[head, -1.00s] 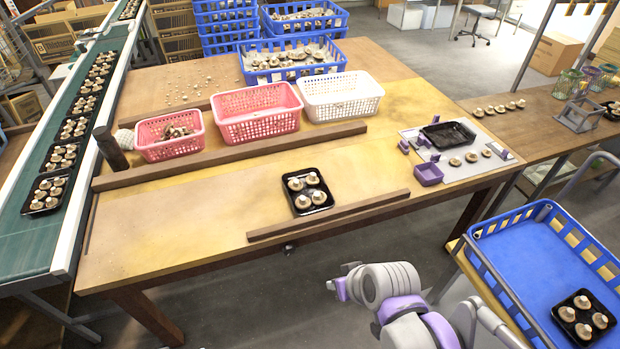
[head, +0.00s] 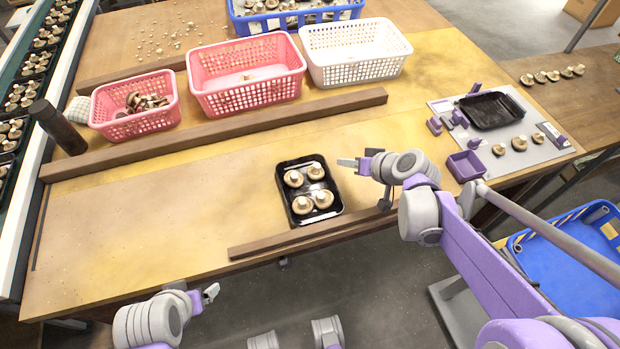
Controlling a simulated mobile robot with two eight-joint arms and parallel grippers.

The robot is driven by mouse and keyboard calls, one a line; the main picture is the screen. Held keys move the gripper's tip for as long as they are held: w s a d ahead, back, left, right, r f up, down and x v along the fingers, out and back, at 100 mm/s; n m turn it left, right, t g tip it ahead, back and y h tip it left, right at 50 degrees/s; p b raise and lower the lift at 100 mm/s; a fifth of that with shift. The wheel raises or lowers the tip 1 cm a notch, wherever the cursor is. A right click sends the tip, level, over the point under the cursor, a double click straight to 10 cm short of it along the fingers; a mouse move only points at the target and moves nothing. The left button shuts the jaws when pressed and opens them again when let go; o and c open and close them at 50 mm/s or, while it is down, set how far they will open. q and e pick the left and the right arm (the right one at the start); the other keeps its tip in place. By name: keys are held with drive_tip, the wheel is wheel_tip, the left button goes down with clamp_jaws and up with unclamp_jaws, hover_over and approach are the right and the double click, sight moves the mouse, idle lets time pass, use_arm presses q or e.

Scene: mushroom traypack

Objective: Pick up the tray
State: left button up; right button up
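A black tray (head: 331,208) with several pale-topped brown mushrooms lies flat on the wooden table, just behind the front wooden rail. My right gripper (head: 352,163) is above the table, just right of the tray's back right corner. It is apart from the tray, looks open and holds nothing. My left gripper (head: 206,297) is low at the front, left of the tray and well short of it. It looks empty, but its finger gap is not clear.
Behind a long wooden rail (head: 220,130) stand two pink baskets (head: 245,92) and a white basket (head: 355,72). At the right are an empty black tray (head: 492,110), a purple box (head: 466,166) and loose mushrooms. The table left of the tray is clear.

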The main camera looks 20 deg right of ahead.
drive_tip(key=x, duration=0.3)
drive_tip(key=shift+w+a+f+b, duration=0.1)
drive_tip(key=shift+a+f+b, duration=0.2)
drive_tip(key=shift+b, duration=0.1)
drive_tip(key=b+x, duration=0.1)
drive_tip(key=x, duration=0.4)
drive_tip(key=shift+w+a+f, duration=0.2)
drive_tip(key=shift+w, duration=0.05)
clamp_jaws()
drive_tip(key=shift+r, duration=0.1)
idle(0.9)
